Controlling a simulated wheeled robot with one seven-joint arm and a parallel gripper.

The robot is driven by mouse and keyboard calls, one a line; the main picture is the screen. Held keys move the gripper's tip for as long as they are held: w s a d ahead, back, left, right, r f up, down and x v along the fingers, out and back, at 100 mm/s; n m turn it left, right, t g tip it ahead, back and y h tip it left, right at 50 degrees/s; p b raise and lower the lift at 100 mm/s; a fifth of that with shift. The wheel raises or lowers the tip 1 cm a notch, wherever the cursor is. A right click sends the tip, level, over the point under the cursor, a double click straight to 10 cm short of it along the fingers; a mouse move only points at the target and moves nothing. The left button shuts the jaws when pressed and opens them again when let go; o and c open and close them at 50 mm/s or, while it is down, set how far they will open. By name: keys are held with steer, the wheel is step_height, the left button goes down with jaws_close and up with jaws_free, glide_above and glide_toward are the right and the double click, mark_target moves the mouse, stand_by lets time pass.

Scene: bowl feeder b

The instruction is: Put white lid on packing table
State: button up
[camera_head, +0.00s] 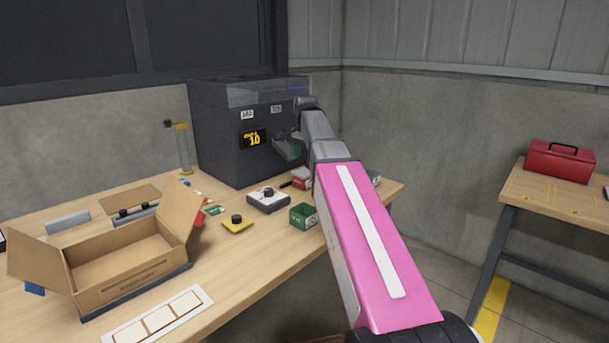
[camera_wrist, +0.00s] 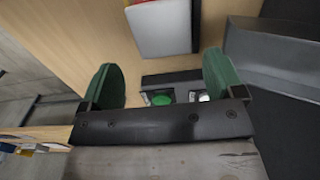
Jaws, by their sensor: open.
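A white square piece with a dark knob (camera_head: 267,199), which looks like the white lid, lies on the near wooden table (camera_head: 235,262) in front of the dark feeder machine. I cannot make it out for sure in the wrist view. My gripper (camera_head: 288,148) is at the machine's front, above and behind the white piece and apart from it. In the wrist view my gripper (camera_wrist: 162,87) shows two green fingers spread wide. Nothing is held between them. A dark panel with a green button (camera_wrist: 161,98) shows beyond the gap. Which table is the packing table is not marked.
The dark feeder machine (camera_head: 232,130) stands at the back. An open cardboard box (camera_head: 120,283) takes the table's left. A yellow piece with a knob (camera_head: 237,223), a green box (camera_head: 303,216) and a red box (camera_head: 301,178) lie nearby. Another table (camera_head: 545,206) carries a red toolbox (camera_head: 560,161).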

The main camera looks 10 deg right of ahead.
mark_target(306, 171)
steer(key=shift+w+f, duration=0.15)
steer(key=shift+f, duration=1.35)
steer(key=shift+w+f, duration=0.1)
steer(key=shift+f, duration=1.35)
steer(key=c, duration=0.8)
steer(key=shift+o, duration=0.2)
steer(key=shift+r, duration=0.1)
